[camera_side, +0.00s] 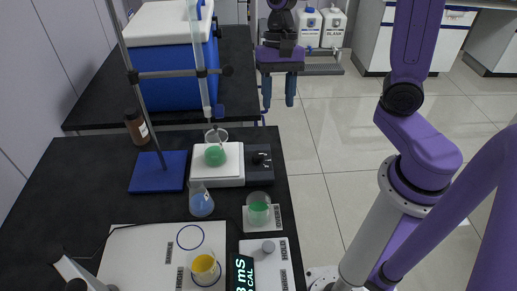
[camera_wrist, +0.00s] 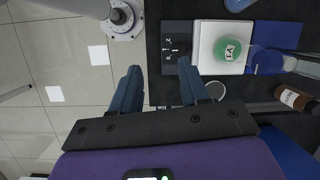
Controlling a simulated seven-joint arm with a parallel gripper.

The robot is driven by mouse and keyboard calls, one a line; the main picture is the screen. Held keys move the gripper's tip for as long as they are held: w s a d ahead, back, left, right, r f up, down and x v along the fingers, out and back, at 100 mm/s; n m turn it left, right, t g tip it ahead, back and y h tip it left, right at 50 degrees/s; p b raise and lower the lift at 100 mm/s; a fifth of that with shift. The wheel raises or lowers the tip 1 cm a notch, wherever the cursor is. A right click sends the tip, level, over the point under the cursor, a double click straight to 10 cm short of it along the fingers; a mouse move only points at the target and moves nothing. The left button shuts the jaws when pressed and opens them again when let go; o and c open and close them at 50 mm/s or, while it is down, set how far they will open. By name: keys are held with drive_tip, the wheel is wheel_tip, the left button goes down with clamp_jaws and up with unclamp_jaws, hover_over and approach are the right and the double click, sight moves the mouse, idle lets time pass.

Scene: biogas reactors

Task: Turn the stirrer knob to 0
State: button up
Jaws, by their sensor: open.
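The stirrer has a white top plate (camera_side: 230,172) and a dark control panel (camera_side: 262,178) on its right. The stirrer knob (camera_side: 259,159) is a small dark knob on that panel. In the wrist view the knob (camera_wrist: 176,50) has small pale marks beside it; I cannot tell which mark it points to. A flask with green liquid (camera_side: 215,156) stands on the plate, and its green contents show in the wrist view (camera_wrist: 227,48). My gripper (camera_side: 279,103) is open and empty, raised behind the panel and apart from the knob. In the wrist view my gripper's fingertips (camera_wrist: 158,67) are just below the knob.
A stand with a blue base (camera_side: 158,172) and rods rises left of the stirrer. A blue-liquid flask (camera_side: 202,205), a green-liquid beaker (camera_side: 259,208) and a yellow-liquid beaker (camera_side: 204,266) stand in front. A brown bottle (camera_side: 136,127) stands behind left.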

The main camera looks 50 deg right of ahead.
sight(258, 154)
drive_tip(key=w+d+m+y, duration=0.1)
drive_tip(key=w+d+m, duration=0.1)
drive_tip(key=w+m, duration=0.35)
drive_tip(key=x, duration=1.7)
drive_tip(key=shift+w+a+f, duration=0.1)
drive_tip(key=shift+a+f, duration=0.05)
drive_tip(key=shift+a, duration=0.15)
drive_tip(key=c, duration=0.8)
